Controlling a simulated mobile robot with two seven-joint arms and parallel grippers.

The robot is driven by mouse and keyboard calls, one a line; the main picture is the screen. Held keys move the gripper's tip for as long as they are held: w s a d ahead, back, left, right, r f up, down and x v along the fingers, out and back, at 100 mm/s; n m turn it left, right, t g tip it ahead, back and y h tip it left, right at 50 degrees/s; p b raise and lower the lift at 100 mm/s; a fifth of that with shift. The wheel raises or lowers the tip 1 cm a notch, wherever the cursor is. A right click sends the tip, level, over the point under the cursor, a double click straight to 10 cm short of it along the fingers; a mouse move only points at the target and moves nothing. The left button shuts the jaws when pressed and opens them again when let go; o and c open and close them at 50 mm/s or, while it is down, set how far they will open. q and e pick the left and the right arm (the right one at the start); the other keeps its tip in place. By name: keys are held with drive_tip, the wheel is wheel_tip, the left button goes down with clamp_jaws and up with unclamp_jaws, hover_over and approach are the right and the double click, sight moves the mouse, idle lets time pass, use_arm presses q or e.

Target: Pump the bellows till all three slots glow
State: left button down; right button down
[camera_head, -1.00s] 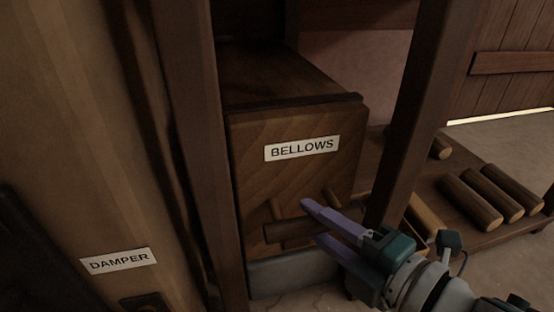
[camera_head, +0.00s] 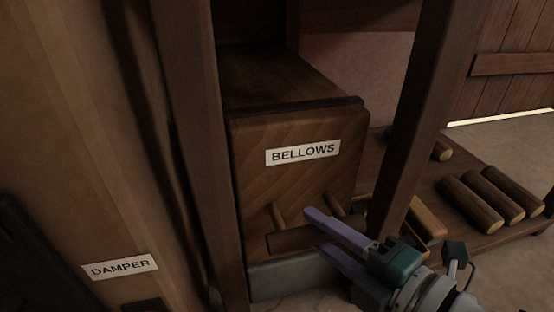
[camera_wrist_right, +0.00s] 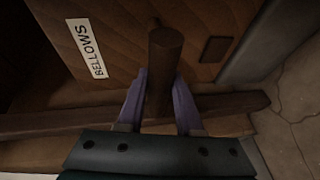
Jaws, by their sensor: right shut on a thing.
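The wooden bellows (camera_head: 300,185), labelled BELLOWS, stands between two dark posts in the head view. A dark bar handle (camera_head: 287,240) is held off its front board by two pegs. My right gripper (camera_head: 314,232) has purple fingers shut on the right part of this handle. In the right wrist view, the handle (camera_wrist_right: 164,60) runs between the fingers of my right gripper (camera_wrist_right: 161,90), with the front board behind it. My left gripper is not in view. No glowing slots can be seen in either view.
A dark post (camera_head: 413,120) rises close beside my right gripper. A low wooden rack (camera_head: 400,165) with several logs lies to the right. A DAMPER label (camera_head: 119,266) is on the wooden panel at left. The floor at far right is clear.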

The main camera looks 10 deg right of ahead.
drive_tip(key=s+p, duration=0.2)
drive_tip(key=s, duration=1.2)
drive_tip(key=shift+d, duration=0.25)
drive_tip(key=c, duration=0.6)
unclamp_jaws()
drive_tip(key=shift+p, duration=0.3)
